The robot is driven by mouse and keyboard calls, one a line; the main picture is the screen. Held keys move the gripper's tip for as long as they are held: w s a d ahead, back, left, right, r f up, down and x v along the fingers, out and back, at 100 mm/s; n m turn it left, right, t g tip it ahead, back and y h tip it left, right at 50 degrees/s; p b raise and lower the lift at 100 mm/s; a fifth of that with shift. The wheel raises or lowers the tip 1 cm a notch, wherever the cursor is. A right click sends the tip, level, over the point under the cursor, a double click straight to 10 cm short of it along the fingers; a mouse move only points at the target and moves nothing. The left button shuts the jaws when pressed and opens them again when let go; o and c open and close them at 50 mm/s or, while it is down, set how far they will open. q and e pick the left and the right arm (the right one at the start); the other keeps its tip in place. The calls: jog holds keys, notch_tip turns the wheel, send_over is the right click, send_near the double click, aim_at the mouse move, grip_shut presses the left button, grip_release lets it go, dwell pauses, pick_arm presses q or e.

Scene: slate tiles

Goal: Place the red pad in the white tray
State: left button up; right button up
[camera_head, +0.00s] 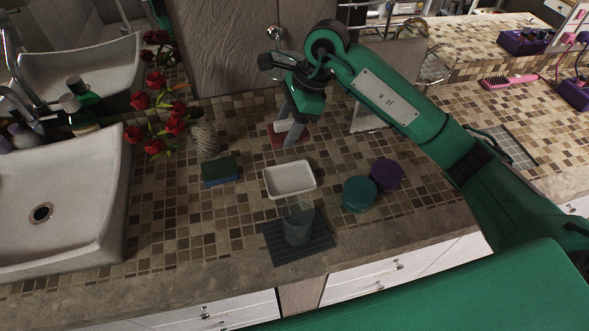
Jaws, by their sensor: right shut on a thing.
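The red pad (274,138) is at the back of the tiled counter, partly hidden by my right gripper (287,135). A pale part shows beside its red part. My right gripper points down and is shut on the pad; I cannot tell whether the pad touches the counter. The white tray (289,180) is a small rectangular dish, empty, in front of the gripper and nearer to me. My left gripper is not in view.
A dark tumbler (298,226) stands on a dark mat (318,243) in front of the tray. A green-and-blue sponge (221,172) lies left. Teal (359,194) and purple (386,175) round items sit right. A vase (205,139) with red flowers and a sink (70,185) are left.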

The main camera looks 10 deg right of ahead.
jog(key=p, duration=0.3)
send_over(284, 181)
jog(key=d, duration=0.1)
jog(key=f, duration=1.1)
jog(key=shift+d+f, duration=0.2)
jog(key=shift+f, duration=0.55)
notch_tip(284, 181, down, 3)
jog(key=shift+f+p, duration=0.2)
jog(key=shift+p, duration=0.3)
jog(key=shift+f, duration=0.3)
jog(key=shift+f, duration=0.1)
jog(key=shift+f+b, duration=0.15)
jog(key=shift+b, duration=0.15)
jog(key=o, duration=0.6)
